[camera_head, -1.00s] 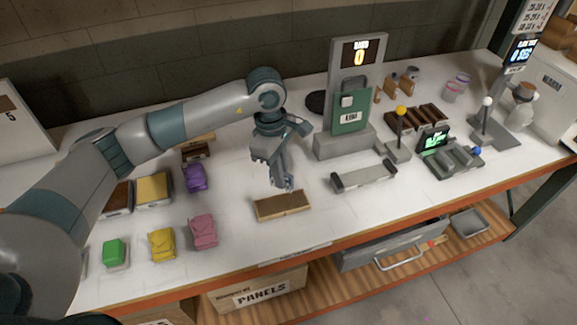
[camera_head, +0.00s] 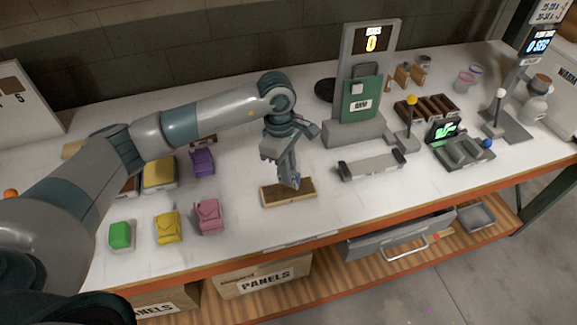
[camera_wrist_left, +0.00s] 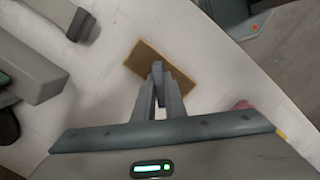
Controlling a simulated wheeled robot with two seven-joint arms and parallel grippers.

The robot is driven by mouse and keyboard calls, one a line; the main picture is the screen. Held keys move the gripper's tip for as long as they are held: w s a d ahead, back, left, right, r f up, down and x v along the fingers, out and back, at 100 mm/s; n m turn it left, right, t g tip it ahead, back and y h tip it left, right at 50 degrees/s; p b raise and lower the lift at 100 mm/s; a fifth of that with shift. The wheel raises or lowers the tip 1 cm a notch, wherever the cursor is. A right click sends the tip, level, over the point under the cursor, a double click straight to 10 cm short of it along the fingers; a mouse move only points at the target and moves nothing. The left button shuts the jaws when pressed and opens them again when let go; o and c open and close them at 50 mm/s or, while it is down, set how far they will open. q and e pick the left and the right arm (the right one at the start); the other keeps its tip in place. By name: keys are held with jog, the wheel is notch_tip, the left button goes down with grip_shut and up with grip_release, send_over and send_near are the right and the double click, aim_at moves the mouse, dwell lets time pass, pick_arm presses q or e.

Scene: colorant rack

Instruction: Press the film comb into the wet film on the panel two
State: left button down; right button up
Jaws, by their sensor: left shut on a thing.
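A brown panel (camera_head: 275,194) in a pale tray lies on the white table near the front edge. It also shows in the left wrist view (camera_wrist_left: 140,55) as a brown rectangle. My left gripper (camera_head: 291,184) points down over the panel's right half. It is shut on a small grey piece, which looks like the film comb (camera_wrist_left: 158,72), held between the fingertips. The piece's lower end overlaps the panel in both views; I cannot tell whether it touches the film. My right gripper is not in view.
A grey stand with a green block (camera_head: 360,100) rises behind and to the right. A low grey holder (camera_head: 371,166) lies right of the panel. Coloured pieces, including a pink one (camera_head: 208,216), stand to the left. An open drawer (camera_head: 400,235) is below the table.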

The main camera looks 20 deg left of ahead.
pick_arm(q)
jog(key=shift+f, duration=0.7)
jog(key=shift+f+b, duration=0.5)
jog(key=shift+b, duration=0.15)
dwell(0.8)
jog(key=shift+f+b, duration=0.15)
jog(key=shift+b, duration=0.35)
dwell(2.7)
jog(key=shift+r, duration=0.85)
jog(key=shift+r+p, duration=0.85)
jog(key=shift+r, duration=1.9)
